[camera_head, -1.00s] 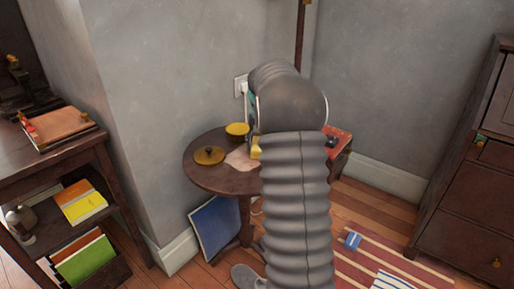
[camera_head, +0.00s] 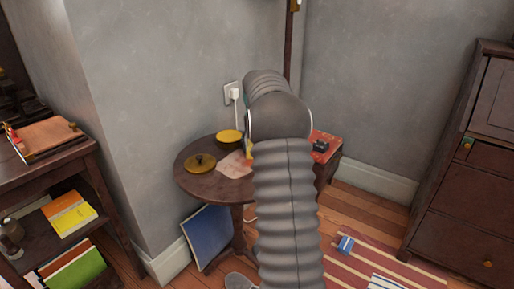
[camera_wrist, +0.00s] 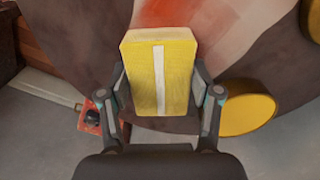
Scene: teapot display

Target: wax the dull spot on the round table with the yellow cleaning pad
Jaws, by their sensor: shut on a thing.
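The yellow cleaning pad (camera_wrist: 160,70), with a white stripe down its middle, is held between the two fingers of my gripper (camera_wrist: 160,100) in the wrist view. The round table (camera_head: 195,185) is dark brown. A pale pinkish dull spot (camera_head: 234,165) lies on its top, and in the wrist view the spot (camera_wrist: 212,25) shows beyond the pad, with a redder part near the top edge. I cannot tell whether the pad touches the table. In the head view my arm hides the gripper and the table's right part; only a yellow sliver of the pad shows.
A yellow bowl (camera_head: 229,136) and a round brownish-yellow lid (camera_head: 200,163) stand on the table near the spot. A red box (camera_head: 328,146) with a black thing on it is at the right. The wall with a plugged-in cord (camera_head: 235,93) is close behind.

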